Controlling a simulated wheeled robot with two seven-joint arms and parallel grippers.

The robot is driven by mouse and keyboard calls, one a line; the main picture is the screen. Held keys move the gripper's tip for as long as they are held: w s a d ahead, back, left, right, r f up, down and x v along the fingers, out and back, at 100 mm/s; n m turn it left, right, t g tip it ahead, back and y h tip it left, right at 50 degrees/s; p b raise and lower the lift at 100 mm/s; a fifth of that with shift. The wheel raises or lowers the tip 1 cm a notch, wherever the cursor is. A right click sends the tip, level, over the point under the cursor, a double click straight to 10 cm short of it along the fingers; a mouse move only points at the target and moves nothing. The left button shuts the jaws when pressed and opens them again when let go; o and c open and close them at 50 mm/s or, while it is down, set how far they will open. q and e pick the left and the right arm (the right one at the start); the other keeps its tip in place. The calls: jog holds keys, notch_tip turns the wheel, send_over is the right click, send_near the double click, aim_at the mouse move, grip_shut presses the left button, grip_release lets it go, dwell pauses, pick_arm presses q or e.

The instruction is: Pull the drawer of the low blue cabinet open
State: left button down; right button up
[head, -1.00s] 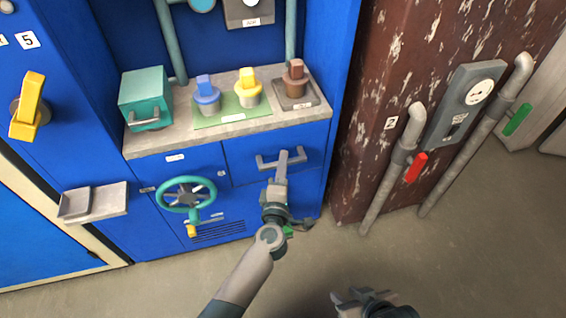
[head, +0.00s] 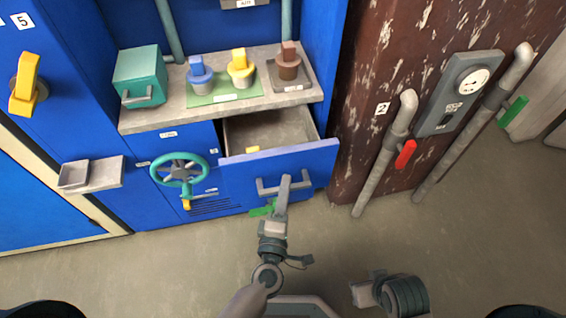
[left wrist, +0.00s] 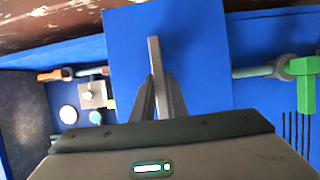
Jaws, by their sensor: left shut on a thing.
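The low blue cabinet's drawer (head: 240,172) is pulled out in the head view, and its grey inside shows. A small yellow thing (head: 252,149) lies inside near the front. My left gripper (head: 284,187) is shut on the grey bar handle (head: 268,189) of the drawer front. In the left wrist view the fingers (left wrist: 157,95) close around the handle (left wrist: 154,60), with the blue drawer front (left wrist: 200,50) behind it. My right gripper (head: 368,290) is low in the head view, away from the cabinet; its jaws are not clear.
A teal handwheel (head: 180,170) is left of the drawer. The grey worktop (head: 165,118) above bears a teal box (head: 139,77) and blue, yellow and brown knobbed pieces. Pipes with a red lever (head: 405,154) and a green lever (head: 514,113) stand right.

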pick_arm(q)
jog(key=s+d, duration=0.2)
jog(key=s, duration=0.7)
jog(key=shift+s, duration=0.2)
pick_arm(e)
jog(key=shift+a, duration=0.15)
pick_arm(q)
jog(key=shift+d, duration=0.1)
jog(key=c, duration=1.8)
grip_release()
jog(key=shift+o, duration=0.2)
jog(key=shift+s, duration=0.1)
jog(key=s+a, duration=0.1)
jog(key=s, duration=0.6)
pick_arm(e)
jog(key=shift+w+a, duration=0.25)
pick_arm(q)
jog(key=shift+a, duration=0.1)
pick_arm(e)
jog(key=shift+d+f, duration=0.1)
